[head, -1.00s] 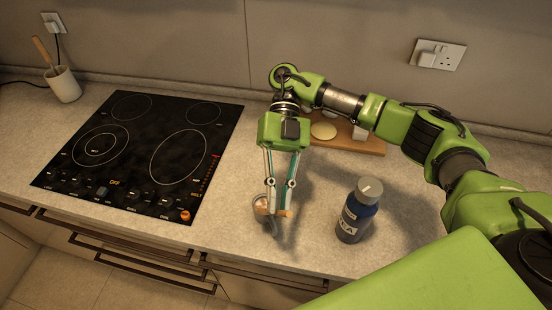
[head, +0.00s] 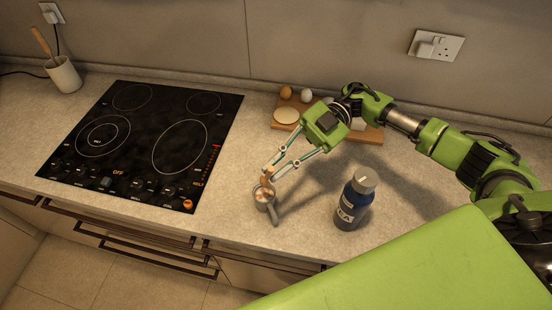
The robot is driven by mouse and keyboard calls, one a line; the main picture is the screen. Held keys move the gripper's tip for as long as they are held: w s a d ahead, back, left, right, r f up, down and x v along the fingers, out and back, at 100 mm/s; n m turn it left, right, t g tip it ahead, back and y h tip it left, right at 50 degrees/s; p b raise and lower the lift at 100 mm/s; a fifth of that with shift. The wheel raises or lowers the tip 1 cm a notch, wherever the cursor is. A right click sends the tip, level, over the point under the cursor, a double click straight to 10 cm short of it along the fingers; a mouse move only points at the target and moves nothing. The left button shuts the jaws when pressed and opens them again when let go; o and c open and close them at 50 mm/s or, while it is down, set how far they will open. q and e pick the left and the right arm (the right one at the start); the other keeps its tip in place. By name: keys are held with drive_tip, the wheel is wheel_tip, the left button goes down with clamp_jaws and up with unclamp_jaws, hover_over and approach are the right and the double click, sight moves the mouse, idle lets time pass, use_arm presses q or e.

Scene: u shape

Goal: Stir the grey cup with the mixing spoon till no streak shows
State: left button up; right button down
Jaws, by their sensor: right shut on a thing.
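The grey cup (head: 272,211) stands on the worktop right of the hob, near the front edge, its handle toward me. Its contents look pale with some brown, too small to tell streaks clearly. My right gripper (head: 267,174) is over the cup, reaching down from the upper right, shut on the wooden mixing spoon (head: 264,184). The spoon's lower end is in the cup and hidden. My left gripper is not in view.
A dark blue bottle (head: 352,205) with a grey cap stands right of the cup. A wooden board (head: 370,134) with eggs and a pale round item lies behind. The black hob (head: 150,140) is left; a white pot (head: 63,75) with a wooden-handled tool stands at far left.

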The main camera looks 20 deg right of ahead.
wheel_tip(320, 180, down, 10)
drive_tip(key=w+b, duration=0.1)
drive_tip(key=b, duration=0.7)
drive_tip(key=shift+r, duration=0.25)
drive_tip(key=shift+d, duration=0.1)
idle(0.3)
drive_tip(key=shift+p, duration=0.45)
idle(0.8)
drive_tip(key=shift+w, duration=0.1)
